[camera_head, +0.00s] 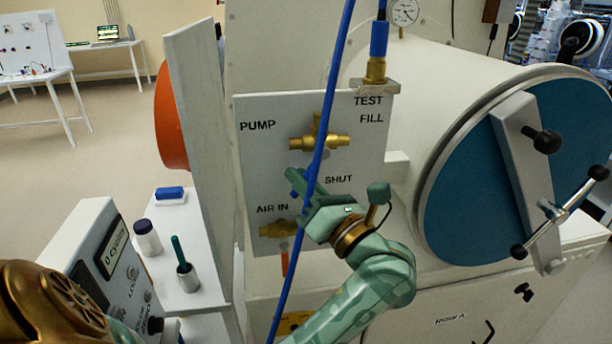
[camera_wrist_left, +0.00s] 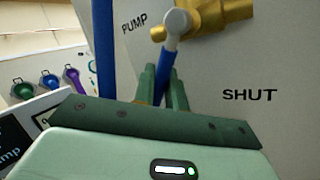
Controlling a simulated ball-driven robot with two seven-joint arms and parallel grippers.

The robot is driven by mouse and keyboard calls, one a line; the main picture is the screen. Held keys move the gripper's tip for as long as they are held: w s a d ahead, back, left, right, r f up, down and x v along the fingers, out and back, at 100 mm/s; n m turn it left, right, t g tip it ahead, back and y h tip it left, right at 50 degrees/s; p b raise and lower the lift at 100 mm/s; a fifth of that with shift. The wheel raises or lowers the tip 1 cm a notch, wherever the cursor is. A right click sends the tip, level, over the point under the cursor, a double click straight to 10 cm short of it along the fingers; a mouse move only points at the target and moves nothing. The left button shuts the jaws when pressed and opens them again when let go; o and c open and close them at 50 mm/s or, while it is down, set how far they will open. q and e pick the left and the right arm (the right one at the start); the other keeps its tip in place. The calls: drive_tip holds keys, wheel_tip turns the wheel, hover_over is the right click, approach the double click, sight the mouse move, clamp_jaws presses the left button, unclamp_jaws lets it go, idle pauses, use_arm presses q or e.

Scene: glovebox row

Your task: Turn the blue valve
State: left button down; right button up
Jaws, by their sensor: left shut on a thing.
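The blue valve has a brass body (camera_head: 332,142) on the white panel, below the word FILL and above SHUT. Its body also shows in the left wrist view (camera_wrist_left: 222,15). Its blue lever (camera_wrist_left: 168,62) hangs down from a pale grey pivot end, tilted slightly. My left gripper (camera_head: 297,181) is in front of the panel, left of SHUT. In the left wrist view its two green fingers (camera_wrist_left: 163,75) are shut on the lever from both sides. In the head view the hose and the gripper hide most of the lever. My right gripper is not in view.
A blue hose (camera_head: 337,65) runs down across the panel, passing in front of my gripper. A second brass valve (camera_head: 276,229) with a red lever (camera_head: 284,264) is at AIR IN. A chamber with a round blue door (camera_head: 470,190) stands at the right.

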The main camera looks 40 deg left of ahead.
use_arm(q)
drive_tip(key=shift+a+r+m, duration=0.1)
drive_tip(key=shift+m, duration=0.2)
drive_tip(key=c, duration=1.5)
unclamp_jaws()
